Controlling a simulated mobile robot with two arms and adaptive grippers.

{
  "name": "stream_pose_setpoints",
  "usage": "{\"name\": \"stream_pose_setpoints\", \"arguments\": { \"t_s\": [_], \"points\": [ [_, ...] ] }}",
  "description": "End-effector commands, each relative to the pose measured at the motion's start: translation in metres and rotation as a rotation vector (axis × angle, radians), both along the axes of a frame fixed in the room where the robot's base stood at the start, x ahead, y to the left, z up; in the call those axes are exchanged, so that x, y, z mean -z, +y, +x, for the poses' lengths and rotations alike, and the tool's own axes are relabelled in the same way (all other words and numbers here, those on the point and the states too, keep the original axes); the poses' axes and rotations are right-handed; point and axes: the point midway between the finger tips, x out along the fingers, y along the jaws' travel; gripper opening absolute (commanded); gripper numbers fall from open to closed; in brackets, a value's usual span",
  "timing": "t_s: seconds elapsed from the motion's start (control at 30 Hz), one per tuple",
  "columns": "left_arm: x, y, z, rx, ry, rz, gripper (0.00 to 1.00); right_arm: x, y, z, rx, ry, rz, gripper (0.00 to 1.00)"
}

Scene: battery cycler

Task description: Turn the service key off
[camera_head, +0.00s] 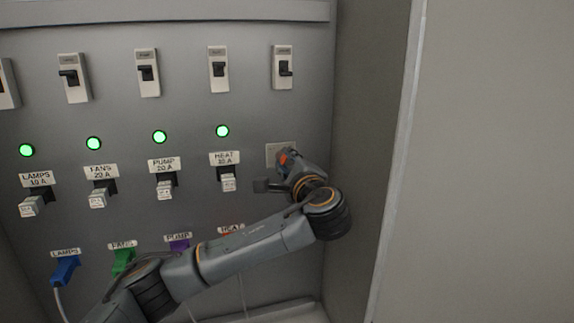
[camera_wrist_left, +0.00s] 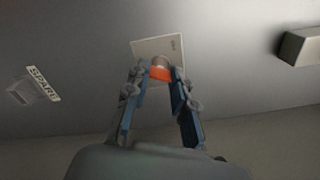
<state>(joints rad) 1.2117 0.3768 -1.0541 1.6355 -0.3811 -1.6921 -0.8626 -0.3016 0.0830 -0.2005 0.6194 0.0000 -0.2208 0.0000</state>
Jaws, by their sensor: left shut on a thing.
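The service key has a red-orange head (camera_wrist_left: 160,73) between the fingertips of my left gripper (camera_wrist_left: 158,78) in the left wrist view. It sits in front of a pale square plate (camera_wrist_left: 146,47) on the grey panel. In the head view my left gripper (camera_head: 286,160) is at that plate (camera_head: 272,149), with a bit of the red key (camera_head: 283,158) showing. The gripper is shut on the key. The key's turn angle is hard to tell, as the fingers partly cover it. My right gripper is in neither view.
Fuse holders labelled LAMPS (camera_head: 38,200), FANS (camera_head: 102,190), PUMP (camera_head: 165,183) and HEAT (camera_head: 227,178) are left of the key, with lit green lamps above. Breaker switches (camera_head: 283,68) line the top. The cabinet's side wall (camera_head: 370,150) is close on the right.

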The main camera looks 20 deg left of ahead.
Motion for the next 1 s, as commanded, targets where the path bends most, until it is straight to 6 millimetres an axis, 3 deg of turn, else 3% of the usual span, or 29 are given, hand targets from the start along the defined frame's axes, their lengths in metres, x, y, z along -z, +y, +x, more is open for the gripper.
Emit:
{"name": "stream_pose_setpoints", "arguments": {
  "t_s": [0.6, 1.0],
  "points": [
    [0.007, -0.001, 0.000, 0.000, -0.275, -0.414, 0.00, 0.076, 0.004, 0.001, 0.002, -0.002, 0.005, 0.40],
    [0.004, -0.001, 0.000, -0.001, -0.461, -0.689, 0.00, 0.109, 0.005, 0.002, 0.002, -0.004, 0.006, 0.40]
  ]
}}
